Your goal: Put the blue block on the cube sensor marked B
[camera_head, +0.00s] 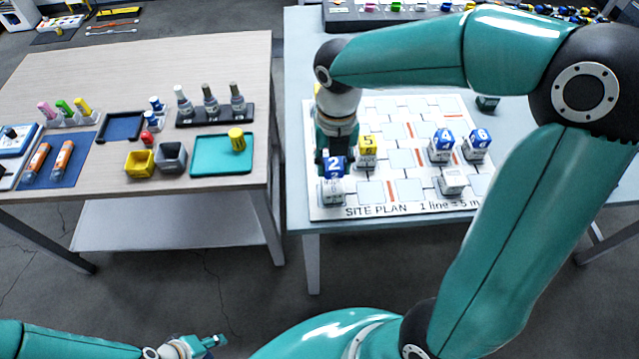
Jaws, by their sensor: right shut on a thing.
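My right gripper (335,152) reaches down over the left part of the site plan board and is shut on a blue block marked 2 (335,166). A pale grey cube sensor (333,191) stands directly below that block; I cannot tell whether the two touch. Its letter is too small to read. Other cube sensors on the board carry a yellow block marked 5 (368,145) and two blue blocks (444,138) (480,138). A bare cube sensor (452,182) stands at the front right. My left gripper (212,343) is low at the bottom, away from the tables; its opening is unclear.
The site plan board (330,212) lies on a grey-blue table (297,120). A small dark teal item (488,103) is behind it. The left wooden table (200,70) holds bottles, a teal tray (203,168), a yellow bin (139,164) and a grey bin (171,158). A gap separates the tables.

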